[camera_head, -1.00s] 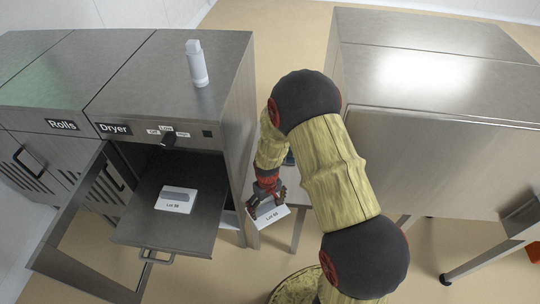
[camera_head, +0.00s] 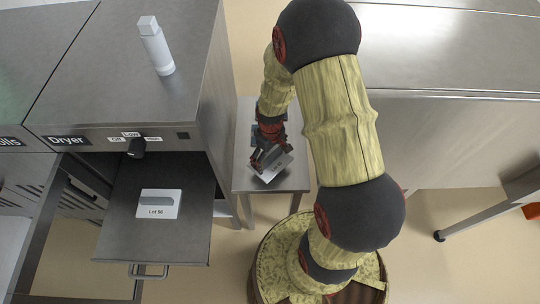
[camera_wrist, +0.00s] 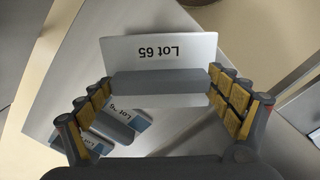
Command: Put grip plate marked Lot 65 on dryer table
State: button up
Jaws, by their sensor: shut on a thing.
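My gripper (camera_head: 268,158) is shut on the grey grip bar of a white plate marked Lot 65 (camera_wrist: 158,48). In the head view the plate (camera_head: 279,170) looks tilted in the jaws, over the front part of a small grey table (camera_head: 291,181) beside the dryer (camera_head: 130,95). Whether it touches the table cannot be told. In the wrist view the Lot 65 print is upside down, and the table top (camera_wrist: 75,75) shows beneath.
Plates with grey bars and blue areas (camera_wrist: 138,119) lie on the small table, partly hidden. A Lot 56 or 58 plate (camera_head: 157,211) lies on the dryer's pulled-out shelf (camera_head: 125,238). A white bottle (camera_head: 157,48) stands on the dryer. A steel machine (camera_head: 455,135) is at right.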

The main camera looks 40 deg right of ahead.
aim_at(271, 165)
jog(key=shift+f+b, duration=1.7)
jog(key=shift+f, duration=1)
jog(key=shift+f, duration=0.15)
jog(key=o, duration=1.1)
jog(key=shift+s, duration=0.1)
jog(key=shift+r+p, duration=2.9)
jog(key=shift+r, duration=0.65)
